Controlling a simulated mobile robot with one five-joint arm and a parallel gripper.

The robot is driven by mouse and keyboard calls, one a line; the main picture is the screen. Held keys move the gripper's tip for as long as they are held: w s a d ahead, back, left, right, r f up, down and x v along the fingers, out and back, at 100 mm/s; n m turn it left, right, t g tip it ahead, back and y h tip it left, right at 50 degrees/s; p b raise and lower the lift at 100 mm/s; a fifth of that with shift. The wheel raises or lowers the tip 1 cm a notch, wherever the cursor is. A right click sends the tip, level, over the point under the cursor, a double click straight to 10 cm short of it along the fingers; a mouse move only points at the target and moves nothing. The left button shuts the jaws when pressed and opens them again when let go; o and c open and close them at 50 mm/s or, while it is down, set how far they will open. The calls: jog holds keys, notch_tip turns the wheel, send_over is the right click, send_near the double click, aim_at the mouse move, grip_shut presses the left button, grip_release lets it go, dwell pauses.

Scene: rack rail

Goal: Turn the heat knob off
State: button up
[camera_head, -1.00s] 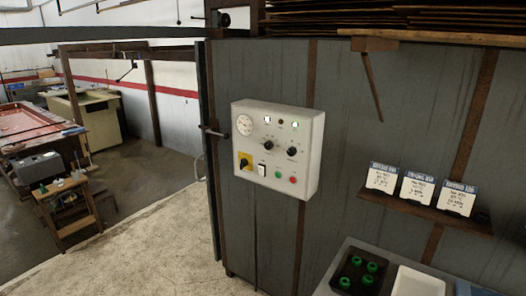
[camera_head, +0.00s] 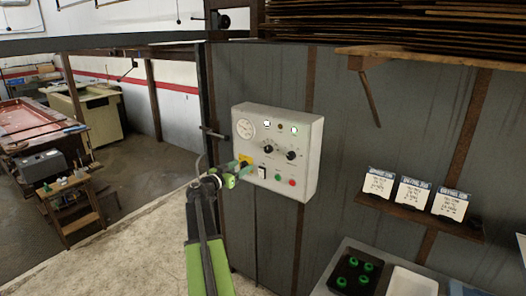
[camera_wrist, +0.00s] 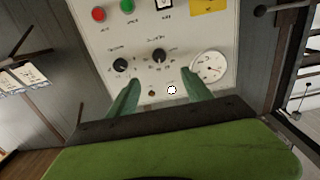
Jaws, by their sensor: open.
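A white control panel (camera_head: 307,172) is fixed to a grey metal wall. It has two black knobs, a left one (camera_head: 268,146) and a right one (camera_head: 291,154); their labels are too blurred to tell which is the heat knob. In the wrist view the panel appears upside down. There one knob (camera_wrist: 158,55) lies ahead between my fingertips and the other (camera_wrist: 120,65) is left of them. My gripper (camera_wrist: 161,76) is open with green fingers, empty, pointing at the panel.
A card shelf (camera_head: 425,217) is at right.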

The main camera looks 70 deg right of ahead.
aim_at(267, 150)
jog(key=x, duration=1.7)
jog(key=shift+s+d, duration=0.1)
jog(key=shift+d, duration=0.15)
